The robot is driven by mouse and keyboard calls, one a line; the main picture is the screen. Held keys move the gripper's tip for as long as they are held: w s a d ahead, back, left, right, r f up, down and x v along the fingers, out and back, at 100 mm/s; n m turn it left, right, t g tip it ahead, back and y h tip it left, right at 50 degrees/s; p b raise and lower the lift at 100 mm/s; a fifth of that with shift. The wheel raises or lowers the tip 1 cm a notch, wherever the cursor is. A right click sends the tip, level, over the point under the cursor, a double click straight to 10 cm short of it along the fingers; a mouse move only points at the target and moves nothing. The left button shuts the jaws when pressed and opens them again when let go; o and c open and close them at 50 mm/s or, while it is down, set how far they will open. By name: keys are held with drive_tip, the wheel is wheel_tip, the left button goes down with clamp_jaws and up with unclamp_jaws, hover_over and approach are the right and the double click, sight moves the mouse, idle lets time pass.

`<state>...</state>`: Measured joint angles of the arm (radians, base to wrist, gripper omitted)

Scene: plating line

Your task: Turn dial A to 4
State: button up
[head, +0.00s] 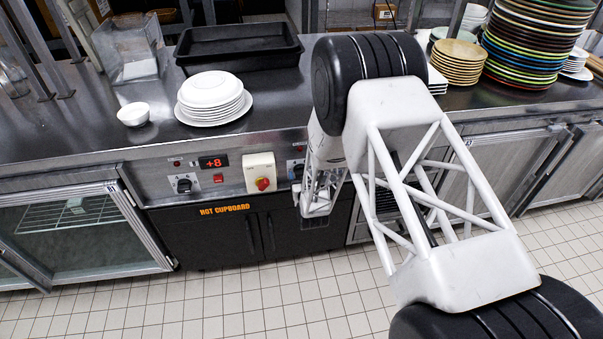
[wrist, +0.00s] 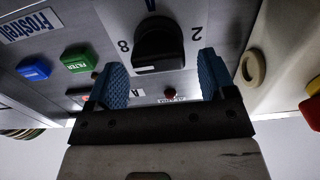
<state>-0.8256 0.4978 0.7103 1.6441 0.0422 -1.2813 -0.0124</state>
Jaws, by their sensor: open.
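A black round dial knob (wrist: 158,47) sits on the metal panel in the wrist view, with 8 and 2 printed on either side and a letter A above and below it. A pale line shows on its lower part; I cannot tell its setting. My gripper (wrist: 160,68) is open, its two blue fingers apart, one to each side of the knob's lower part in the picture. I cannot tell whether they touch it. In the head view my gripper (head: 299,197) is at the right-hand dial (head: 297,166), partly hidden by my arm.
A cream switch box with a red knob (head: 260,174) is left of that dial. Another dial (head: 184,184), a red display reading +8 (head: 213,162) and a red button (head: 218,179) are further left. Green (wrist: 79,60) and blue (wrist: 34,68) buttons are near the fingers. Plates (head: 212,97) stand above.

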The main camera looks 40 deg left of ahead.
drive_tip(key=shift+x, duration=0.95)
drive_tip(key=c, duration=0.9)
